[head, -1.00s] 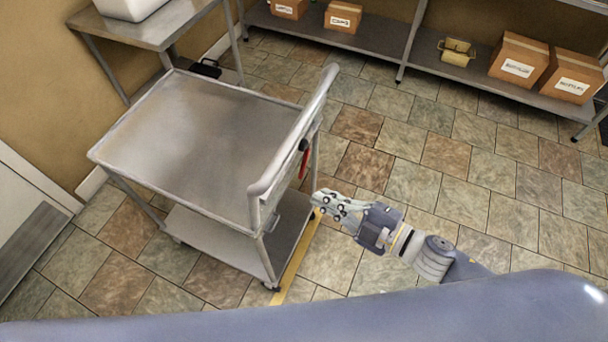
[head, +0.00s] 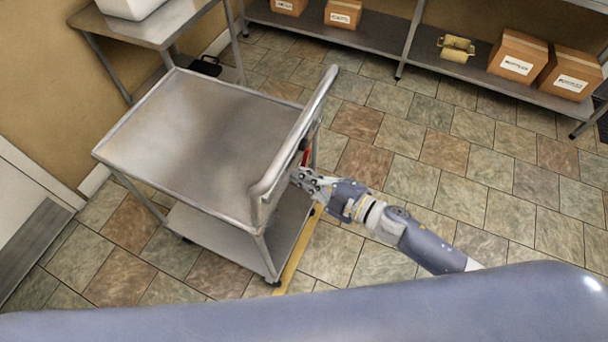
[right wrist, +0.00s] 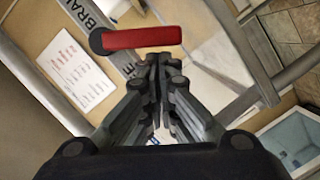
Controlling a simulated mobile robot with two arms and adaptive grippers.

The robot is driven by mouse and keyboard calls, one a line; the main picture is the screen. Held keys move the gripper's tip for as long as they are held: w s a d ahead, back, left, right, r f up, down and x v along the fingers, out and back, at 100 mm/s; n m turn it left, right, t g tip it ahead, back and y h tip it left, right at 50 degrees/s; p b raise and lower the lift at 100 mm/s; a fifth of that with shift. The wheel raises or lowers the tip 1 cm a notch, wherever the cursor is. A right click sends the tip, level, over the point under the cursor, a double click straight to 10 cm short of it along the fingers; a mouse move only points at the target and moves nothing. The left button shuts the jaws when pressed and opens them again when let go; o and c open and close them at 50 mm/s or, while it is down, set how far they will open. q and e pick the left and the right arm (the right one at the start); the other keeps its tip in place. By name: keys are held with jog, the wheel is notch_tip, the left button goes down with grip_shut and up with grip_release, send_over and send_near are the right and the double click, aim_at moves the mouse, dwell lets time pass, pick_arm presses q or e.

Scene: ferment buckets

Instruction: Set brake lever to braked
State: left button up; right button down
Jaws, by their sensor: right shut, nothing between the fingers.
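The brake lever (right wrist: 142,38) shows in the right wrist view as a red bar with a dark round pivot at its left end, lying nearly level across the picture. In the head view a small part of the red lever (head: 306,157) shows at the near-right end of the steel cart (head: 190,140), under its push handle. My right gripper (head: 297,178) is shut and empty beside that end of the cart. In the right wrist view its closed fingertips (right wrist: 165,60) lie just below the lever; whether they touch it, I cannot tell. My left gripper is not in view.
The cart's push handle (head: 298,130) rises above the lever. Dark lettering on the bar by the lever is partly hidden. A shelf (head: 380,54) with cardboard boxes (head: 517,57) stands at the back. The tiled floor (head: 440,150) right of the cart is clear.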

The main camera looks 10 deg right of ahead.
dwell(0.3)
jog(key=shift+w+f+n+b, duration=0.1)
jog(key=shift+f+n+b, duration=0.2)
jog(key=shift+b, duration=0.35)
jog(key=shift+d, duration=0.1)
jog(key=w+d+f+n+t+y+b, duration=0.1)
jog(key=w+f+n+b, duration=0.3)
jog(key=b, duration=0.9)
jog(key=d+n, duration=0.1)
jog(key=n, duration=0.2)
jog(key=shift+w+d+f+n+t, duration=0.15)
jog(key=shift+w+d+n+t, duration=0.15)
jog(key=shift+w+d+t, duration=0.1)
